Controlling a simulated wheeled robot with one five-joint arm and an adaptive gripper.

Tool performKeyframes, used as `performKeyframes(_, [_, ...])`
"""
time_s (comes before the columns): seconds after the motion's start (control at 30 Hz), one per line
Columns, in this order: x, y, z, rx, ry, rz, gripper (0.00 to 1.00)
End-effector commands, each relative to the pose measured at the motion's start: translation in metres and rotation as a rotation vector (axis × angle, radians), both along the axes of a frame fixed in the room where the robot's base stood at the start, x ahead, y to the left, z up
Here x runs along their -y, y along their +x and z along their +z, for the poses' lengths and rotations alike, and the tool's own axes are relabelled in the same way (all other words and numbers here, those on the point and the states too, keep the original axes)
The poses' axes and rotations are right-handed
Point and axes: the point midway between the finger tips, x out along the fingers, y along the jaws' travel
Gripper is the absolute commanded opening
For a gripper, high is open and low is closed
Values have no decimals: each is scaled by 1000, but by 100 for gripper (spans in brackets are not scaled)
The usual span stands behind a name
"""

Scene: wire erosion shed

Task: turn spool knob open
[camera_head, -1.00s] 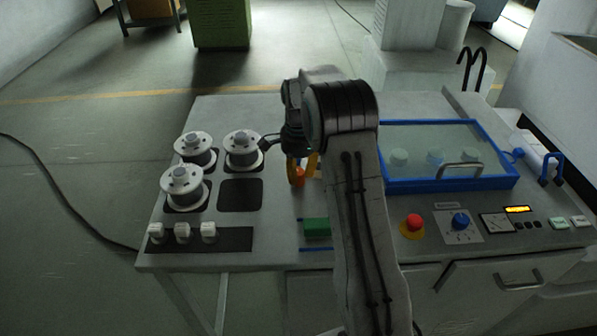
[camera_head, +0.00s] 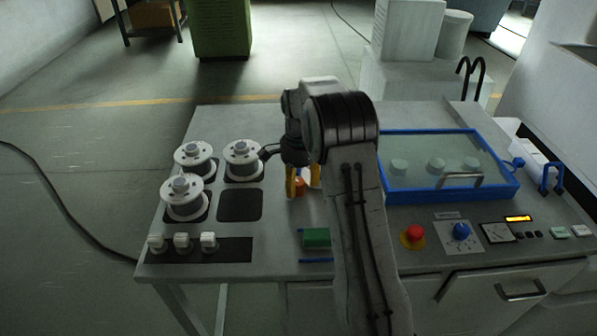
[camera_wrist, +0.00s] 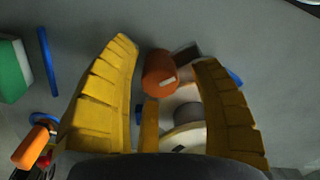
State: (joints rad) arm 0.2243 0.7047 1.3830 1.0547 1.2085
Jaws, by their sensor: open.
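An orange knob (camera_wrist: 160,73) with a white mark shows between my yellow fingers in the wrist view; I take it as the spool knob. Beside it is a pale round part (camera_wrist: 187,110), partly hidden by the right finger. In the head view the orange knob (camera_head: 300,187) shows low beside my gripper's fingers. My gripper (camera_wrist: 163,54) is open, with one finger on each side of the knob. Contact cannot be told. In the head view my gripper (camera_head: 303,188) points down at the bench, partly behind my arm.
White spools (camera_head: 184,198) stand on the bench's left side, with white clips (camera_head: 182,241) in front. A green block (camera_head: 316,238) lies nearby. A blue-framed clear cover (camera_head: 450,195), a red button (camera_head: 412,237) and a blue knob (camera_head: 461,231) are at right.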

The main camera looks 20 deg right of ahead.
Motion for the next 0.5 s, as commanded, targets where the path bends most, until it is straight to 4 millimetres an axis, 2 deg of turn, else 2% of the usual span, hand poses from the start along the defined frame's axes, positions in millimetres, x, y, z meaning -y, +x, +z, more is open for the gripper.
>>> performKeyframes(0.17, [0, 1, 20, 5, -1, 0, 57])
performKeyframes(0.5, [0, 1, 78, 5, -1, 0, 57])
